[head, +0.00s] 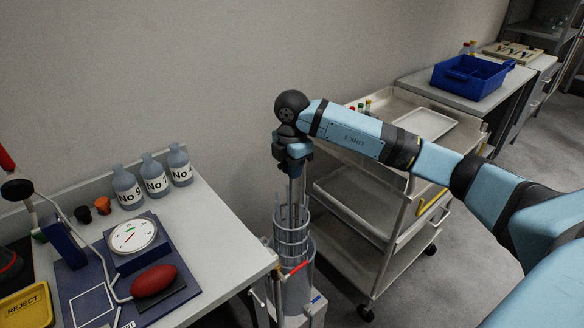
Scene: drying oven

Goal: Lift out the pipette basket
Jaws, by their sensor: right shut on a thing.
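The pipette basket (292,240) is a grey, upright cage-like cylinder with a tall handle. It stands in the mouth of a wider grey cylinder (299,290), with its upper part showing above the rim and its lower part hidden inside. My right gripper (295,172) points down over the basket and is shut on the top of its handle. The fingertips are small here and partly hidden by the wrist. My left gripper is out of view.
A white bench (215,232) with labelled bottles (154,178), a dial gauge (133,236) and a red bulb (153,281) is to the left. A steel trolley (345,200) stands close on the right. A blue crate (470,77) sits farther back.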

